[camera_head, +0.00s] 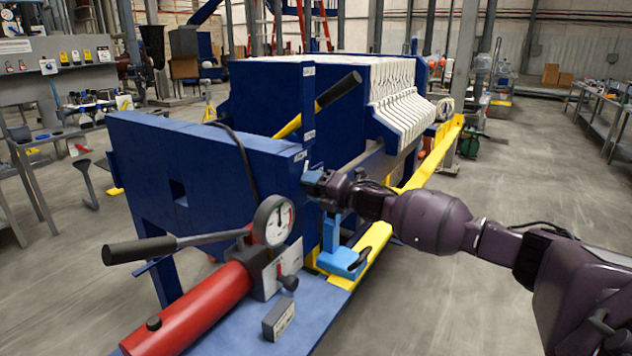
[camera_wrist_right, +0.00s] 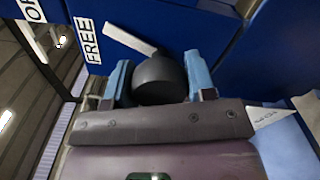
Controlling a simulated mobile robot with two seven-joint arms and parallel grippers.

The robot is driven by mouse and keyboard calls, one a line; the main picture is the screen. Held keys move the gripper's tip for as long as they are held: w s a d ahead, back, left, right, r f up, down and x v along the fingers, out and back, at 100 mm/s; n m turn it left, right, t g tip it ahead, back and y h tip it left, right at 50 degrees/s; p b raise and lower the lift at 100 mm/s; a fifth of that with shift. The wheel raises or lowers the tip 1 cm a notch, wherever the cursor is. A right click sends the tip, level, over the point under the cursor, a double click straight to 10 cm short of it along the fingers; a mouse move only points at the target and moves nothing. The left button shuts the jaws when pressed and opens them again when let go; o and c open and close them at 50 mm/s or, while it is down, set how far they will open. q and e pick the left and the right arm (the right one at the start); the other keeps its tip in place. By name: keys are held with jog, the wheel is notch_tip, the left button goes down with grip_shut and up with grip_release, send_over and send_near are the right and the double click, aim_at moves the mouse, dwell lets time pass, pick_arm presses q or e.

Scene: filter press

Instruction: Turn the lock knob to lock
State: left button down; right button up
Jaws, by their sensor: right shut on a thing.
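The lock knob (camera_wrist_right: 158,82) is a black round knob on the blue press face in the right wrist view. The light blue fingers of my right gripper (camera_wrist_right: 160,78) stand on both sides of it and are shut on it. A white strip (camera_wrist_right: 129,38) shows just beyond the knob and slants up to the left, towards a white label reading FREE (camera_wrist_right: 88,40). In the head view my right gripper (camera_head: 316,184) is at the right end of the front blue plate (camera_head: 200,160) and hides the knob. My left gripper is not in view.
A red cylinder (camera_head: 190,312) with a dial gauge (camera_head: 273,220) and a black-gripped lever (camera_head: 140,250) stands in front. A yellow rail (camera_head: 430,165) runs along the press. Floor to the right is clear.

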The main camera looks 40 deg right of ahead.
jog(key=m, duration=0.1)
jog(key=m+p, duration=0.2)
jog(key=shift+r+m, duration=0.25)
jog(key=shift+m, duration=0.15)
jog(key=shift+m+p, duration=0.4)
jog(key=shift+p, duration=0.15)
jog(key=m+p, duration=0.3)
jog(key=m, duration=0.2)
jog(key=shift+f, duration=0.1)
jog(key=shift+m+p, duration=0.85)
jog(key=shift+m, duration=0.35)
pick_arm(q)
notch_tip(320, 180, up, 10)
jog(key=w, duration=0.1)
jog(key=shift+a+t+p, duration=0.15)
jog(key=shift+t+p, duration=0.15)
pick_arm(e)
jog(key=shift+f+m, duration=0.1)
jog(key=shift+m, duration=0.4)
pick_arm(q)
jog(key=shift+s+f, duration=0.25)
pick_arm(e)
jog(key=shift+m, duration=0.3)
